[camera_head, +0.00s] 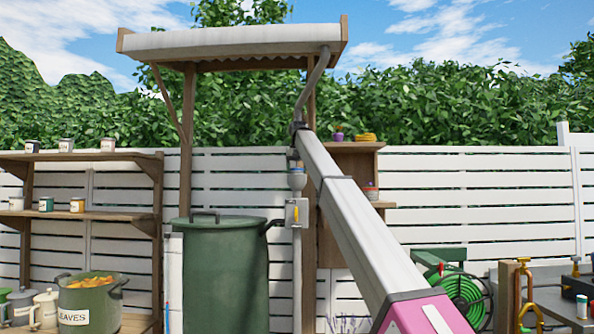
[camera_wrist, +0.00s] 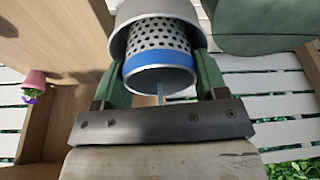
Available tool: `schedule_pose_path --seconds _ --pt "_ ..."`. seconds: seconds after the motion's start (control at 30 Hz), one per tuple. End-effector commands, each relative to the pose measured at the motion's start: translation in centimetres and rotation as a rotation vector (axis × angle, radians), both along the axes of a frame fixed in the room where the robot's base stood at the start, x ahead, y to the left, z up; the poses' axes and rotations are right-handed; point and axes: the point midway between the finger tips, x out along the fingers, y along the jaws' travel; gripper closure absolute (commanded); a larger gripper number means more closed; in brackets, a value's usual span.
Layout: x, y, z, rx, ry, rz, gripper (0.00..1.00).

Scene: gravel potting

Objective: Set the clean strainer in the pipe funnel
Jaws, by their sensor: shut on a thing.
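The strainer (camera_wrist: 160,38) is a perforated metal cylinder with a blue band and a plain grey end, seen in the wrist view. My gripper (camera_wrist: 158,75) is shut on it, with a green finger on either side. The grey pipe funnel (camera_wrist: 122,38) surrounds the far end of the perforated part, and the blue band is outside its rim. Whether the strainer is seated or touching the funnel cannot be told. In the head view the funnel (camera_head: 297,181) sits on the downpipe below my arm's end, where the strainer is small and unclear.
A green rain barrel (camera_head: 227,275) stands left of the downpipe, which has a yellow-handled valve box (camera_head: 297,213). A roof gutter is overhead.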

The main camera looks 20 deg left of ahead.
Motion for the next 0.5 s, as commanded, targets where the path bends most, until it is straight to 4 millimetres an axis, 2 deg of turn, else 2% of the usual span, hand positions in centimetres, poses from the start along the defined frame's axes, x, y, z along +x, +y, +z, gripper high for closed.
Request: schedule_pose_path --seconds 0.03,0.27,0.3,0.33,0.5 --pt "-0.1 -0.1 -0.6 -0.003 0.005 0.0 0.62" --pt "-0.2 -0.1 -1.2 -0.005 0.01 -0.001 0.62" --pt "-0.2 -0.1 -1.3 -0.005 0.011 -0.001 0.24" --pt "-0.2 -0.1 -1.4 -0.006 0.012 -0.001 0.15" --pt "-0.2 -0.2 -1.6 -0.008 0.014 -0.002 0.15"
